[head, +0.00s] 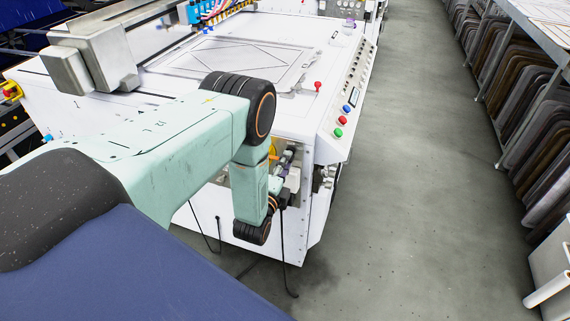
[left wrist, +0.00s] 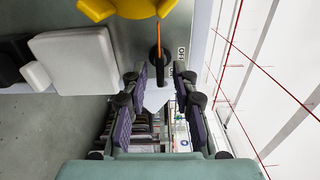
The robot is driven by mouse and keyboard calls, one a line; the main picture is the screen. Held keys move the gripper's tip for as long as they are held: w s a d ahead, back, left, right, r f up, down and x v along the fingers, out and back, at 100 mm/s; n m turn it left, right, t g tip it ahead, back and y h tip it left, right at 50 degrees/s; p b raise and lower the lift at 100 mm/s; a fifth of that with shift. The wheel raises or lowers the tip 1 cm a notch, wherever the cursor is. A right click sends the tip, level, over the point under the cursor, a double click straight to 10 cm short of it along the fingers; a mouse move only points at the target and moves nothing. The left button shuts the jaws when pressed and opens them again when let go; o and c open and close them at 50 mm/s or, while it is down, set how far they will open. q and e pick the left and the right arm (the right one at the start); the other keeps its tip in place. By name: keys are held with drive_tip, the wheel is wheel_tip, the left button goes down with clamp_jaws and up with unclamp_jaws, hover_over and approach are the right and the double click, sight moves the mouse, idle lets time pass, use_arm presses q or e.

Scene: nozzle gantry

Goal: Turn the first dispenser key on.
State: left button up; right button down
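My left gripper (left wrist: 160,72) shows in the left wrist view with its two purple-padded fingers spread apart. Between and just beyond the fingertips is a dark key-like part (left wrist: 156,51) with a thin orange bar (left wrist: 158,36) standing in it, likely a dispenser key. I cannot tell whether a finger touches it. A pale panel with small black-and-white labels is beside it. In the head view the left gripper (head: 288,176) is mostly hidden behind my own mint-green arm, at the near end of the white machine (head: 300,120). My right gripper is in neither view.
In the wrist view a yellow part (left wrist: 125,8) and a white block (left wrist: 75,58) lie close by. In the head view the control strip has a red button (head: 342,121) and a green button (head: 338,132). Dark hoses hang below. The aisle floor (head: 420,190) is clear.

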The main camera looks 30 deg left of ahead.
use_arm(q)
drive_tip(key=v, duration=1.2)
drive_tip(key=shift+f, duration=0.1)
idle(0.4)
